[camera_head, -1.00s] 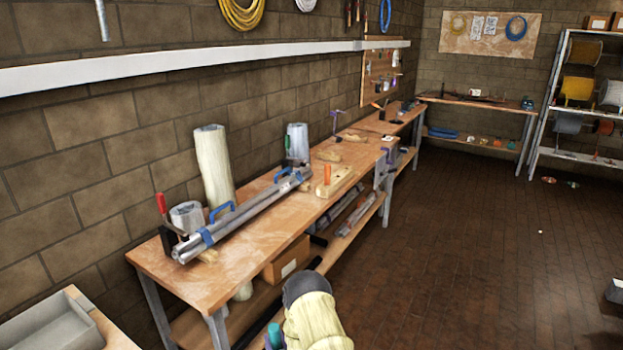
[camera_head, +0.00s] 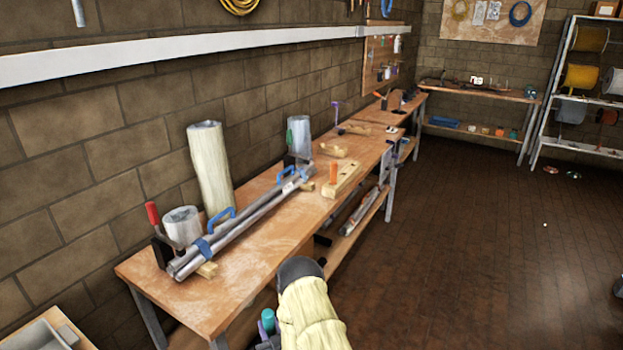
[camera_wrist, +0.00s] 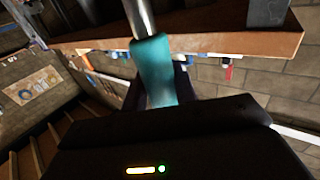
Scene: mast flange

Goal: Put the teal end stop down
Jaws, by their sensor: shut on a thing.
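The teal end stop (camera_head: 267,318) shows at the bottom of the head view, in front of the near workbench (camera_head: 240,260). In the wrist view the teal end stop (camera_wrist: 154,62) fills the space between the dark fingers, with a shiny metal rod (camera_wrist: 140,18) rising from it. My gripper (camera_wrist: 158,88) is shut on it. In the head view my gripper (camera_head: 268,338) is low beside my pale arm, mostly cut off by the frame. The end stop looks held in the air, apart from the bench top. Its lower part is hidden by the fingers.
Grey metal tubes (camera_head: 240,225) with blue straps lie along the bench, beside a red-handled clamp (camera_head: 155,222) and upright rolls (camera_head: 211,170). A wooden block with an orange piece (camera_head: 342,180) sits farther along. The bench's front strip is bare.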

